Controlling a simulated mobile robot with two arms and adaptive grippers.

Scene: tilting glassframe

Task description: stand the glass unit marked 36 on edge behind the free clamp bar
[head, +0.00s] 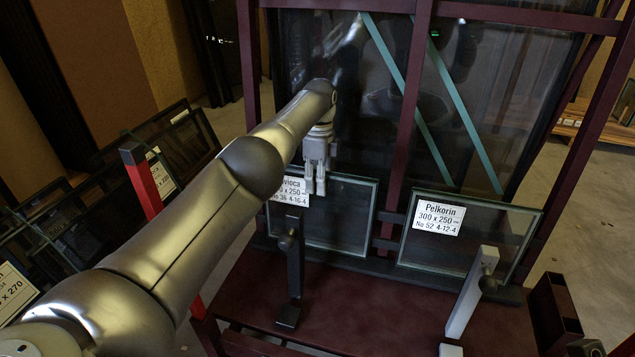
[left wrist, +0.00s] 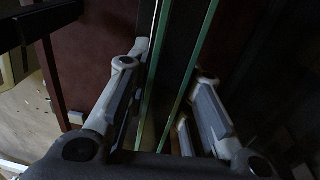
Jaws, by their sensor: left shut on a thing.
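The glass unit marked 36 (head: 345,215) stands on edge on the dark red rack, against its back frame, its label on the upper left. My left gripper (head: 316,188) is shut on its top edge. In the left wrist view the unit's two green pane edges (left wrist: 178,85) run between the fingers of the left gripper (left wrist: 165,105). A dark clamp bar (head: 294,265) stands in front of this unit's left part; whether it touches the glass I cannot tell. A light grey clamp bar (head: 470,290) stands in front of the unit marked 52 (head: 480,235).
The rack's red uprights (head: 405,120) and a large dark pane with teal strips stand behind the units. More framed glass (head: 185,145) and a red post with a black cap (head: 143,180) are at left. A dark open box (head: 555,310) sits at right.

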